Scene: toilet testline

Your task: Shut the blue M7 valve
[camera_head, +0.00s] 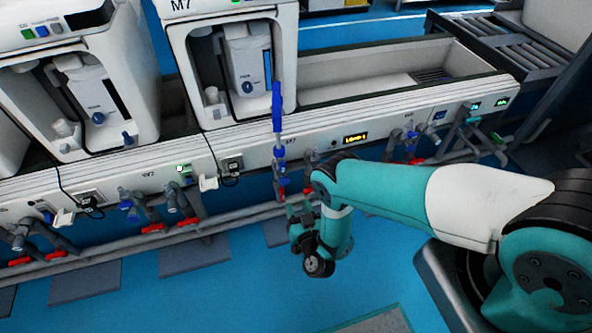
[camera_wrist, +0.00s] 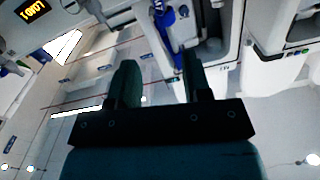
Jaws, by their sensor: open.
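The M7 station is the white unit (camera_head: 240,70) at the top middle, with "M7" on its top edge. On the white panel below it stands a tall upright blue lever (camera_head: 277,105). Blue valve parts (camera_head: 279,153) sit beneath it on the panel front, with a red handle lower down. In the wrist view a blue valve part (camera_wrist: 163,16) shows at the top, just beyond my fingers. My gripper (camera_head: 297,212) is below and slightly right of the valve, apart from it. Its two fingers (camera_wrist: 160,75) are open with nothing between them.
Other blue and red valves (camera_head: 153,228) line the panel to the left, and more (camera_head: 410,140) to the right. A grey pipe (camera_head: 235,222) runs along below them. The blue floor (camera_head: 220,290) in front is mostly clear. An amber display (camera_head: 355,139) is right of the valve.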

